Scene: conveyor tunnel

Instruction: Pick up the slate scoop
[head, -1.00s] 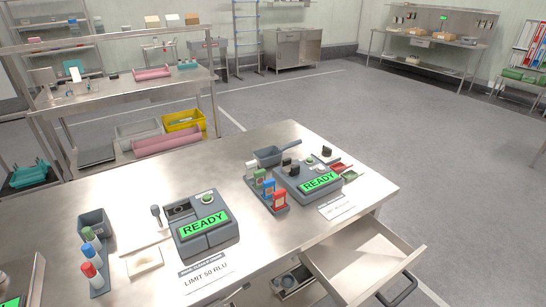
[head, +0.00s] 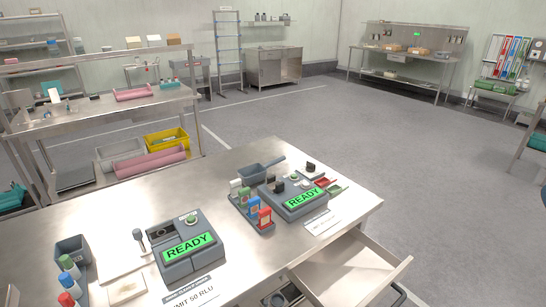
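The slate scoop (head: 254,174) lies on the steel table (head: 225,165), near its far edge. It is a grey-blue, open-topped scoop, with its handle pointing to the upper right. It sits just behind a rack of coloured bottles (head: 262,218) and a grey device with a green READY screen (head: 303,198). A red scoop (head: 325,183) and a green scoop (head: 337,190) lie to the right of that device. My gripper is not in view.
An open drawer (head: 350,268) juts from the table's front right. A second READY device (head: 188,246) and a grey bin (head: 72,248) stand at the left. A shelf unit with a yellow crate (head: 167,139) stands behind.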

